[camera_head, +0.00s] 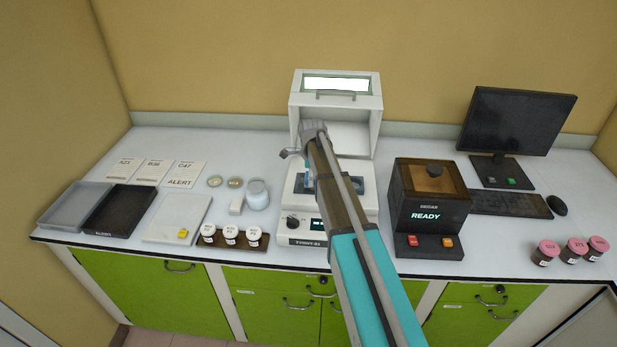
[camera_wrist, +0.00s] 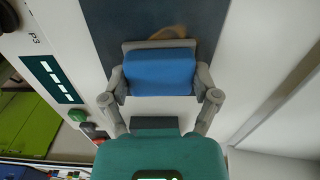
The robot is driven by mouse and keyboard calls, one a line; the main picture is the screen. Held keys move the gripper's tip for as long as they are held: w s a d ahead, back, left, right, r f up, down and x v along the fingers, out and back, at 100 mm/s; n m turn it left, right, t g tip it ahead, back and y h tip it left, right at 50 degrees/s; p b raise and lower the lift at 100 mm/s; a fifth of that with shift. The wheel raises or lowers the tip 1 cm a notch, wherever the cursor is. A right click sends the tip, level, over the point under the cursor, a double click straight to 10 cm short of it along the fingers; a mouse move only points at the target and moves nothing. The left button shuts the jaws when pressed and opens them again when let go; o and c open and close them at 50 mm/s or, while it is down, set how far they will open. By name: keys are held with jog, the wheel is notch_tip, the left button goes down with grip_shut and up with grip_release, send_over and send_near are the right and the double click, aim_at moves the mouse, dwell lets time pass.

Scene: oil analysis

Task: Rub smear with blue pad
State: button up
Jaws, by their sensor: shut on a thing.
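My gripper (camera_wrist: 160,84) is shut on a blue pad (camera_wrist: 158,68), with one finger at each side of it. The pad is over the dark plate (camera_wrist: 105,25) of the white instrument. A brown smear (camera_wrist: 168,32) shows on the plate just beyond the pad's upper edge in the wrist view. Part of the smear may be hidden by the pad. I cannot tell whether the pad touches the plate. In the head view the white instrument (camera_head: 292,240) stands at the bench's middle with its lid (camera_head: 377,103) raised. My arm hides much of its plate there.
A black unit reading READY (camera_head: 427,195) stands right of the instrument. Trays (camera_head: 118,212) lie at the far left. Pink-capped jars (camera_head: 573,250) stand at the right front.

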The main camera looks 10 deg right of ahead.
aim_at(300, 182)
jog(key=shift+d, duration=0.1)
jog(key=shift+s+d+f, duration=0.1)
jog(key=shift+s+d, duration=0.25)
jog(key=shift+d, duration=0.5)
jog(key=shift+s+d, duration=0.3)
jog(key=shift+d, duration=0.55)
jog(key=shift+w+a, duration=0.1)
jog(key=shift+a, duration=0.05)
jog(key=shift+w+a, duration=0.25)
jog(key=shift+a, duration=0.6)
jog(key=shift+w+a, duration=0.25)
jog(key=shift+a, duration=0.6)
jog(key=shift+w+a, duration=0.35)
jog(key=shift+a, duration=0.55)
jog(key=shift+w+a, duration=0.3)
jog(key=shift+a, duration=0.55)
